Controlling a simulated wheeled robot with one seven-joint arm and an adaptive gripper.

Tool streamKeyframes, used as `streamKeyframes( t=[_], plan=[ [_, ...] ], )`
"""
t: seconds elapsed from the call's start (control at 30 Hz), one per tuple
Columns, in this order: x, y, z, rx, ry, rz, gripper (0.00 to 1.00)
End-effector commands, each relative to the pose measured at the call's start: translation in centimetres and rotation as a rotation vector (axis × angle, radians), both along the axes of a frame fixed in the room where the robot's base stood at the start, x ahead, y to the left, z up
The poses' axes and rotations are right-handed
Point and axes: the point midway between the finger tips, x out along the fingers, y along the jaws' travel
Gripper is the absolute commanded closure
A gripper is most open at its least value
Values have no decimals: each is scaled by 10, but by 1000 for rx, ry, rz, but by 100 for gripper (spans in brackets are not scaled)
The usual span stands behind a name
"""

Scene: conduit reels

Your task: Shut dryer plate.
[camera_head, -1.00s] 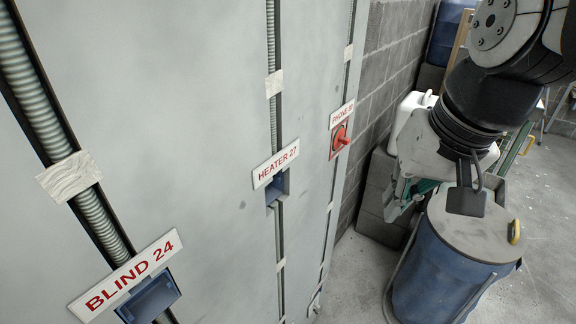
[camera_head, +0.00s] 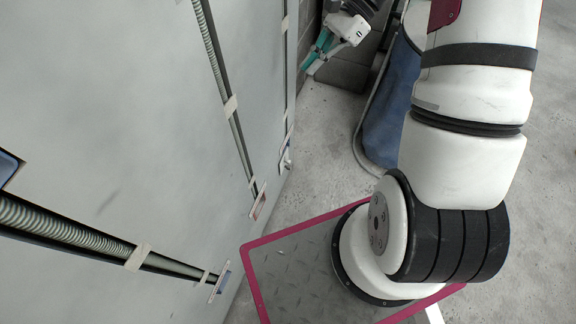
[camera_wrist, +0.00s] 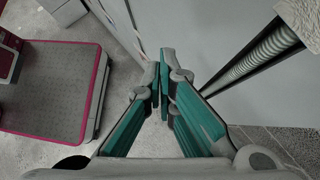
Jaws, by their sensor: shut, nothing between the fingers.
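My gripper (camera_head: 308,64), with teal fingers, is at the top of the head view, beyond the far plate in the picture. In the wrist view my gripper (camera_wrist: 160,88) is shut and empty, beside the pale panel. No plate is clear there.
The grey panel (camera_head: 110,110) fills the left, with ribbed conduit (camera_head: 60,228) strapped along it. My red-edged base lies close to the panel. Open floor (camera_head: 315,135) shows between panel and drum.

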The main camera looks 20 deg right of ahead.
Motion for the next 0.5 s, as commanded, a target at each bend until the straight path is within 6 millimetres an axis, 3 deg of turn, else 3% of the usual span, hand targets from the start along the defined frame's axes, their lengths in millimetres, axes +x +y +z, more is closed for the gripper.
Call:
streamKeyframes(
  t=[0.03,0.27,0.5],
  plan=[
    [7,-6,-39,35,53,-55,100],
    [23,-27,-167,187,257,-295,100],
    [18,-40,-307,349,466,-536,100]
  ],
)
